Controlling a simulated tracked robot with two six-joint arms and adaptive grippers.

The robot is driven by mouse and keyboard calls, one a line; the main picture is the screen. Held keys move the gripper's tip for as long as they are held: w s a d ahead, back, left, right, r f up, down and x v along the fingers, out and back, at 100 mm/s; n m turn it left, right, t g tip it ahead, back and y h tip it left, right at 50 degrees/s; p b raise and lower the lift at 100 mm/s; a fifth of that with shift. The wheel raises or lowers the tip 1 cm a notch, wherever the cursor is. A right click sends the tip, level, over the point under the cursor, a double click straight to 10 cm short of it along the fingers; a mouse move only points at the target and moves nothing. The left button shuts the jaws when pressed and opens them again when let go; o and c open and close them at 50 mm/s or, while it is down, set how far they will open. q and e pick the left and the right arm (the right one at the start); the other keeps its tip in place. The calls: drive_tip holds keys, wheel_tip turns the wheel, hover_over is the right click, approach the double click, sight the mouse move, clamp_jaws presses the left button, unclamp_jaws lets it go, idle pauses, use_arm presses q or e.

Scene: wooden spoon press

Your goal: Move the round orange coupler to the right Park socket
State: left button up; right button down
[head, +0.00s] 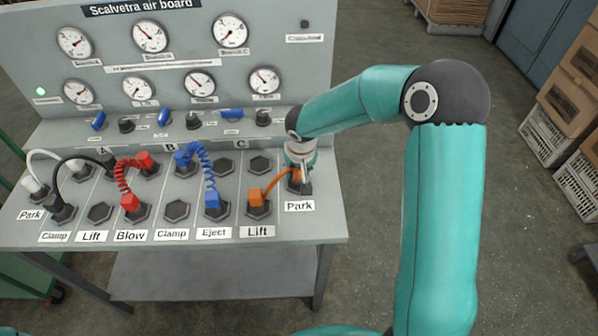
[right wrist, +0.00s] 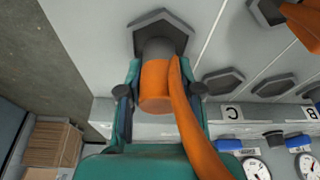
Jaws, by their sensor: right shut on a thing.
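The round orange coupler (right wrist: 154,88) is between the fingers of my right gripper (right wrist: 158,95), which is shut on it. Its grey nose meets the dark hexagonal right Park socket (right wrist: 158,18) in the right wrist view; I cannot tell how deep it sits. In the head view my right gripper (head: 299,176) is over the right Park socket (head: 305,189), above the Park label, and hides most of the coupler. An orange hose (right wrist: 196,130) runs from it to the square orange coupler (head: 257,198) in the Lift socket. My left gripper is out of view.
Red (head: 131,203), blue (head: 212,200), black (head: 63,212) and white (head: 34,188) couplers stand on the left and middle of the board. Several hexagonal sockets there are empty. Switches and gauges (head: 264,80) rise behind. The board's right edge is close to my gripper.

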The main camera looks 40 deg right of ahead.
drive_tip(key=shift+f, duration=0.6)
drive_tip(key=c, duration=0.8)
unclamp_jaws()
drive_tip(key=shift+o, duration=0.2)
drive_tip(key=v, duration=1.2)
